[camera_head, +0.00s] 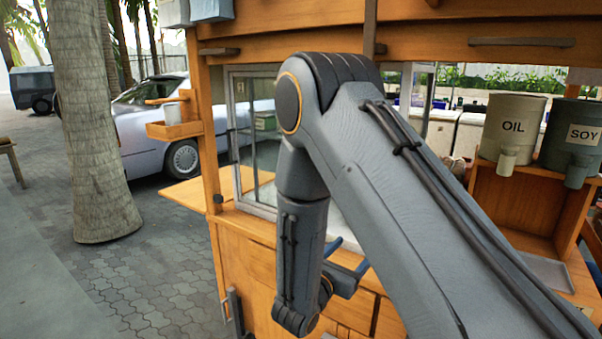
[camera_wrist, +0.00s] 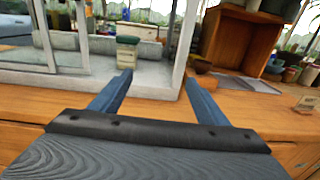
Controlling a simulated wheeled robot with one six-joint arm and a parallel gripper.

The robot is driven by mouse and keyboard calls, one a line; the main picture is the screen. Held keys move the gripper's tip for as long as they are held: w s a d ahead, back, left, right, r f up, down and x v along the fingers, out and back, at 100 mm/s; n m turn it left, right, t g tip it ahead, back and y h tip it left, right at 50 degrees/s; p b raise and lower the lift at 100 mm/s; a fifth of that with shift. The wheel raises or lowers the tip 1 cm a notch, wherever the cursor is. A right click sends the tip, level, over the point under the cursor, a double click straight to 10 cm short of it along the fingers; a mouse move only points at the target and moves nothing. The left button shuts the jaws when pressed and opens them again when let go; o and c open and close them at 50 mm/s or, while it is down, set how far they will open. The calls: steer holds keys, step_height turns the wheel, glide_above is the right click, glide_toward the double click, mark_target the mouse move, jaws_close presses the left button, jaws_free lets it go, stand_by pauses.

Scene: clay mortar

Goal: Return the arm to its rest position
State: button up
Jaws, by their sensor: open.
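My arm is bent in front of the wooden cart in the head view, with its upper link running to the lower right and its forearm hanging down. My gripper (camera_wrist: 157,79) shows in the wrist view as two blue fingers spread apart, with nothing between them. In the head view my gripper (camera_head: 348,255) is mostly hidden behind the forearm; only parts of the blue fingers show, in front of the cart. The fingers point over the wooden counter (camera_wrist: 150,113) toward the glass case.
A framed glass case (camera_head: 241,130) stands on the cart, close to my forearm. A palm trunk (camera_head: 88,120) and a parked car (camera_head: 150,125) are left. The paving between trunk and cart is clear.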

steer(key=s+d+m+g+h, duration=0.3)
steer(key=s+d+m+g, duration=0.55)
steer(key=d, duration=0.35)
steer(key=s+d+m+g+y, duration=0.35)
steer(key=s+m+g, duration=0.25)
steer(key=s, duration=0.5)
steer(key=s+a+f+m+g+y, duration=0.2)
steer(key=s+a+m+y, duration=0.1)
steer(key=s+m+y, duration=0.3)
steer(key=a+r+m+t+y, duration=0.2)
steer(key=a+m+y, duration=0.2)
steer(key=a+m, duration=0.2)
steer(key=shift+s+a+r+m+t, duration=0.25)
steer(key=shift+r+m+t, duration=0.1)
steer(key=shift+m, duration=0.8)
